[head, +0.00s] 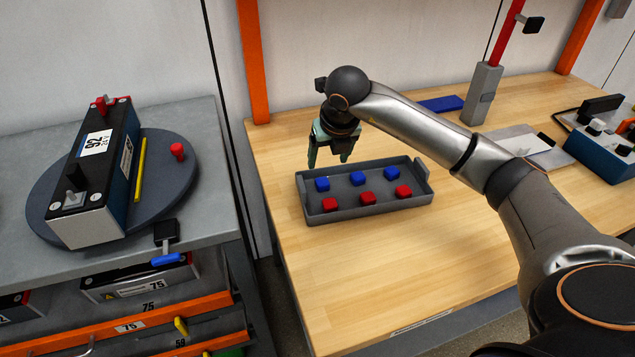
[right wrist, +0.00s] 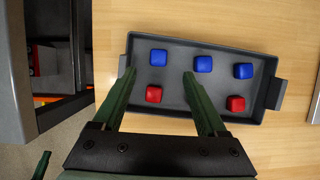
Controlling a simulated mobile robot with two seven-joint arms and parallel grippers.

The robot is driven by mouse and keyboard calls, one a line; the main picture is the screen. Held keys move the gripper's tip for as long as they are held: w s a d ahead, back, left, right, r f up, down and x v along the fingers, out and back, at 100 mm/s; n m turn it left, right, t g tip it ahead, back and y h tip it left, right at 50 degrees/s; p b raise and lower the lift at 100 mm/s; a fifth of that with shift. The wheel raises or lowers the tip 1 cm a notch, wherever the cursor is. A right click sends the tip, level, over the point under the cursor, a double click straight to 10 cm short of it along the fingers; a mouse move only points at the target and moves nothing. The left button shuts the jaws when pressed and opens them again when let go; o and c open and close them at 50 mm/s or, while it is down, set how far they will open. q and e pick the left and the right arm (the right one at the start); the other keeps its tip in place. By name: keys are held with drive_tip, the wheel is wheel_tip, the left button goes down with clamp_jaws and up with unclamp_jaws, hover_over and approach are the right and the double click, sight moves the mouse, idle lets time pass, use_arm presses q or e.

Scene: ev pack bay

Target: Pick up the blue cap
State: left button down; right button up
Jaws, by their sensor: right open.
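Three blue caps lie in the far row of a grey tray (head: 345,214): a left one (head: 322,184), a middle one (head: 357,178) and a right one (head: 391,173). In the right wrist view they show at the left (right wrist: 159,56), middle (right wrist: 202,64) and right (right wrist: 243,71). My right gripper (head: 328,160) is open and empty above the tray's left part, apart from the caps. In the right wrist view its fingertips (right wrist: 158,74) appear on either side of the left blue cap.
Three red caps, one in the middle (head: 367,198), form the near row. A blue flat piece (head: 441,104) and a grey post (head: 482,94) stand behind the tray. The wooden bench (head: 370,270) is clear in front. A grey cart with a battery (head: 95,170) stands left.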

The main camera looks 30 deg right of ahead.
sight(322, 180)
drive_tip(key=x, duration=0.9)
drive_tip(key=shift+a+f, duration=0.15)
drive_tip(key=shift+f, duration=0.25)
clamp_jaws()
